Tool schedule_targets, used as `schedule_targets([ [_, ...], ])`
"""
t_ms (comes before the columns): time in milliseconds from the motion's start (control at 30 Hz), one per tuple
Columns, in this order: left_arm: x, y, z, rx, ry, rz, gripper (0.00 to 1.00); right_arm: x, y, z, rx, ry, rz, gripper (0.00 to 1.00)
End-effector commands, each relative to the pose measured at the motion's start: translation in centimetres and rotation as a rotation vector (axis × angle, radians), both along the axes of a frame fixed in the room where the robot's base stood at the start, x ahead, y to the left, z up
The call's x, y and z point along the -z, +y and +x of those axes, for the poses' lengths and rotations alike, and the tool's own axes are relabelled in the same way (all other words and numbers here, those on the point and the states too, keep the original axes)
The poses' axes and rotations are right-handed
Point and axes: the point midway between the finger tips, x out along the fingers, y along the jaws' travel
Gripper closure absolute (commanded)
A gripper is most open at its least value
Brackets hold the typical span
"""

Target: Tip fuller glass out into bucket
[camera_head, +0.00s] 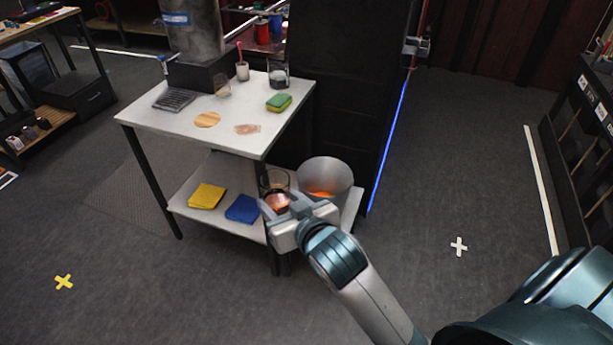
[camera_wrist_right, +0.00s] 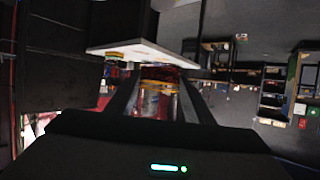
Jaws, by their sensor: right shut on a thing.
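My right gripper (camera_head: 290,211) is shut on a clear glass (camera_head: 274,181) with reddish-orange liquid in its lower part. The glass is in front of the table's right edge and just left of the bucket. In the right wrist view the glass (camera_wrist_right: 160,97) sits between the two fingers. The grey metal bucket (camera_head: 338,174) stands by the right end of the lower shelf, with an orange glow inside. Another glass (camera_head: 278,75), with dark contents, stands at the back right of the tabletop. My left gripper is out of view.
The white table (camera_head: 165,122) carries a green sponge (camera_head: 279,103), a small glass (camera_head: 222,88), a wooden disc (camera_head: 207,119) and a cup (camera_head: 242,71). Yellow (camera_head: 207,196) and blue (camera_head: 243,208) cloths lie on the lower shelf. A dark cabinet (camera_head: 345,100) stands behind the bucket. The floor at right is clear.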

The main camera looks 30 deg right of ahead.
Motion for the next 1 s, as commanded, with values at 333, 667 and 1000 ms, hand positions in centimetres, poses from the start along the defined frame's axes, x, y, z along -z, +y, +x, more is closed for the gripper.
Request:
schedule_targets([
  [333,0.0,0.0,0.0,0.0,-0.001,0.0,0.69,-0.1,0.0,0.0,0.0,-0.001,0.0,0.81],
  [667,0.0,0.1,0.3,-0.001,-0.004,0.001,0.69,0.2,0.0,0.1,-0.003,-0.001,-0.001,0.81],
  [1000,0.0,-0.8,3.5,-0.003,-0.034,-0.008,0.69,4.2,0.0,2.4,-0.063,0.003,-0.002,0.81],
])
